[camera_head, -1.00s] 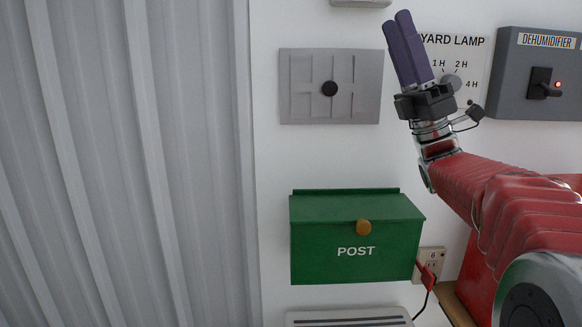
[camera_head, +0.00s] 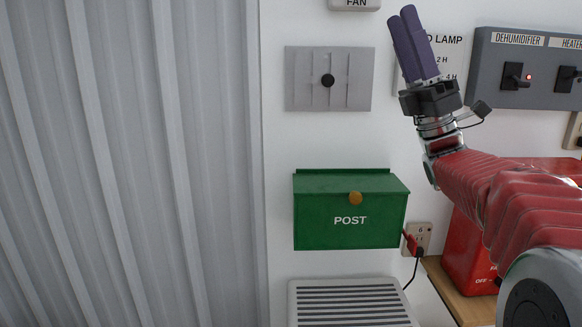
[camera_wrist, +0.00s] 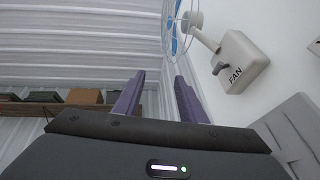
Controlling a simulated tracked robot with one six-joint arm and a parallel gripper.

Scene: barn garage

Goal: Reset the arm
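My gripper (camera_head: 401,15) points up in front of the white wall, with my red-sleeved arm coming in from the right edge. Its two purple fingers also show in the wrist view (camera_wrist: 160,78), held apart with an empty gap between them. The gripper is open and holds nothing. In the head view it covers part of the yard lamp dial plate (camera_head: 447,60). I cannot tell how far the fingers are from the wall.
A green POST box (camera_head: 325,220), a grey panel with a black knob (camera_head: 300,80) and a vent (camera_head: 345,290) are on the wall. A grey switch box (camera_head: 535,95) is at right, above a red machine (camera_head: 475,255). The wrist view shows a fan (camera_wrist: 172,30) and FAN switch (camera_wrist: 238,60).

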